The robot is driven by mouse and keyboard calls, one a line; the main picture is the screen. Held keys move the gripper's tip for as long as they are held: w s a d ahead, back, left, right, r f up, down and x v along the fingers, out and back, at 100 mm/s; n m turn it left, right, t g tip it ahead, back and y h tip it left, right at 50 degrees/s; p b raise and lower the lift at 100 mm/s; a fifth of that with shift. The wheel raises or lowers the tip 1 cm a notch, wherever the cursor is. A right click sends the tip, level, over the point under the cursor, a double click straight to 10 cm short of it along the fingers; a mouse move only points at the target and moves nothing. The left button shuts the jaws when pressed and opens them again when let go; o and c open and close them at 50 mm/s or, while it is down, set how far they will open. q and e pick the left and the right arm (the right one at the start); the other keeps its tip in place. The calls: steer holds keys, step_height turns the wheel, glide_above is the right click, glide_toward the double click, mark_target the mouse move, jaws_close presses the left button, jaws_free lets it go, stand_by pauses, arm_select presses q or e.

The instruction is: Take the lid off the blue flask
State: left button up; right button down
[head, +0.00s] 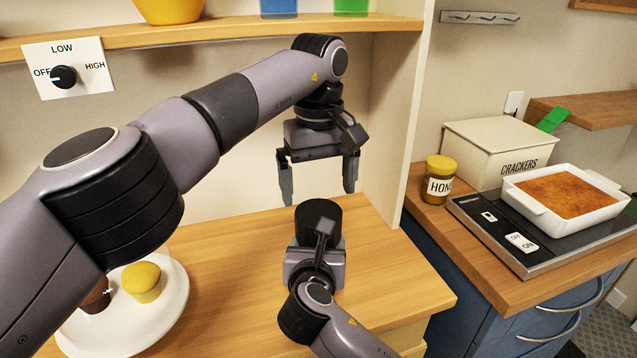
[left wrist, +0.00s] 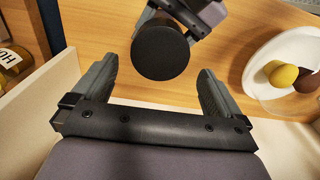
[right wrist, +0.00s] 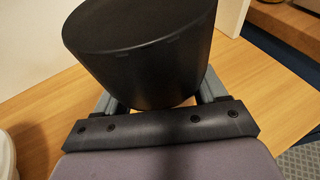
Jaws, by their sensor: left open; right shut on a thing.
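A wide black cylinder (head: 318,217), which looks like the flask's lid, stands above the wooden counter in the head view. It fills the top of the right wrist view (right wrist: 145,50), and its round top shows in the left wrist view (left wrist: 160,50). No blue flask body shows; anything beneath the cylinder is hidden. My right gripper (head: 318,243) is shut, its fingers on either side of the cylinder's lower part; the exact contact is hidden. My left gripper (head: 318,197) is open and empty, pointing down just above the black top, its fingers apart from it.
A white plate (head: 172,310) with a yellow-topped muffin (head: 142,280) and a brown one (head: 97,297) is at left. A side panel (head: 395,110) rises at right. Beyond are a honey jar (head: 438,180), a crackers box (head: 490,150) and a baking dish (head: 535,205). Clear counter (head: 400,285) lies at right.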

mark_target(319, 212)
arm_select(q)
steer(key=shift+f, duration=3.9)
steer(key=c, duration=1)
steer(key=shift+o, duration=0.2)
steer(key=shift+n, duration=1.6)
steer(key=o, duration=1)
steer(key=shift+c, duration=0.2)
